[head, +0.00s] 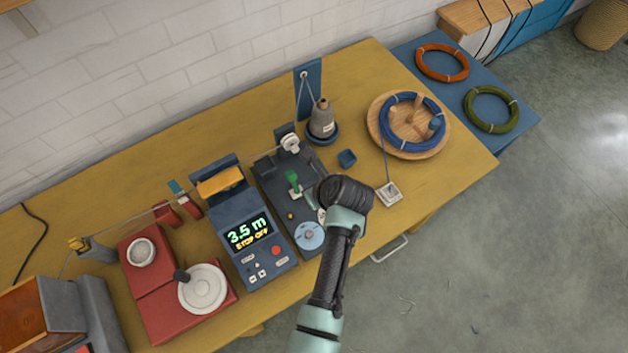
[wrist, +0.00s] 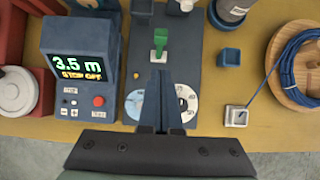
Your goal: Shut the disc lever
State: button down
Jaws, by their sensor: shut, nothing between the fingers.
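A green lever (head: 293,180) stands on the dark grey unit to the right of the display box. It also shows in the wrist view (wrist: 160,43), just beyond my fingertips. I cannot tell whether it is open or shut. My gripper (wrist: 160,74) is shut and empty, its dark fingers pointing toward the lever with a small gap in the picture. In the head view my wrist hides the fingertips.
The display box (head: 240,215) reads "3.5 m" and "STOP OFF". A grey yarn cone (head: 322,122) stands behind the unit. A small blue cup (head: 347,158), a guide block (head: 389,193) and a wooden swift with blue yarn (head: 378,138) are to the right. A red winder (head: 160,318) is left.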

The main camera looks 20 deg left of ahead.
jog(key=shift+w+a+r+v, duration=0.1)
jog(key=shift+v, duration=0.7)
jog(key=shift+w+a+r+v, duration=0.1)
jog(key=shift+a+v, duration=0.05)
jog(key=shift+v, duration=0.7)
jog(key=shift+w+a+r+v, duration=0.1)
jog(key=shift+v, duration=0.7)
jog(key=w+d+r+n+t+h+b, duration=0.15)
jog(key=w+r+n+t, duration=0.25)
jog(key=r, duration=0.7)
jog(key=w+d+r+n+t, duration=0.2)
jog(key=w+r+n+t, duration=0.25)
jog(key=r, duration=0.65)
jog(key=w+d+r+n+t+b, duration=0.1)
jog(key=w+d+r+n+t, duration=0.2)
jog(key=r, duration=0.7)
jog(key=s+d+r+n+t+h, duration=0.1)
jog(key=s+r+n+t, duration=0.2)
jog(key=r, duration=0.6)
jog(key=s+d+r+n+t+h, duration=0.1)
jog(key=d+r+n+t, duration=0.15)
jog(key=r+n, duration=0.45)
jog(key=s+d+r+n+t+h+b, duration=0.1)
jog(key=s+r+n+t, duration=0.3)
jog(key=s+r, duration=0.8)
notch_tip(320, 180, up, 4)
jog(key=shift+s+d+r+t+h, duration=0.1)
jog(key=shift+s+d+t+h, duration=0.25)
jog(key=shift+t, duration=0.85)
